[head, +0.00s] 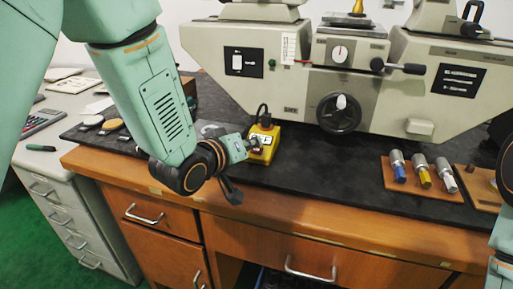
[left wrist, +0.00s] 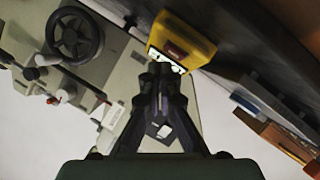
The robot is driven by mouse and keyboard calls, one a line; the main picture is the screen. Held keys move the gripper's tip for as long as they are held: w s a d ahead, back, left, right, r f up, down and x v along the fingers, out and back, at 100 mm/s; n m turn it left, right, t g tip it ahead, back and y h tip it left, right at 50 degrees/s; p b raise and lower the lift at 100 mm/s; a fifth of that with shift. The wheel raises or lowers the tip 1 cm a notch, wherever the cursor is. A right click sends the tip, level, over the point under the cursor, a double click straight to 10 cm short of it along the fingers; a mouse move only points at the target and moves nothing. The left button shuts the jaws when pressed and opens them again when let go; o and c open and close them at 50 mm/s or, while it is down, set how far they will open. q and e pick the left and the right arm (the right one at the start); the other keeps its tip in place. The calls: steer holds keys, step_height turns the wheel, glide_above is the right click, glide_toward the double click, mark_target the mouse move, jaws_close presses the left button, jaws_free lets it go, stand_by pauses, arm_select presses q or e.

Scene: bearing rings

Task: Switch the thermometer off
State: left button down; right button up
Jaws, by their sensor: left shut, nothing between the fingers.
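The thermometer is a yellow box (head: 264,143) on the dark bench mat, with a dark plug and cable at its top. In the left wrist view the yellow box (left wrist: 186,38) shows a red-brown window and a pale label strip. My left gripper (head: 256,143) is at the front of the box, and its fingertips (left wrist: 162,70) are shut with nothing between them. They overlap the pale strip in the wrist view; I cannot tell whether they touch it. The switch itself is hidden or too small to make out. My right gripper is not in view.
A large grey measuring machine (head: 430,85) with a black handwheel (head: 339,112) stands behind the box. A wooden rack (head: 424,181) with several coloured-tip cylinders lies to the right. The dark mat (head: 310,165) between is clear.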

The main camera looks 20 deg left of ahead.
arm_select(q)
step_height(320, 180, up, 6)
steer(key=s+p, duration=0.2)
steer(key=p, duration=0.3)
steer(key=shift+s+f, duration=0.25)
steer(key=shift+s, duration=0.15)
steer(key=shift+w+a, duration=0.1)
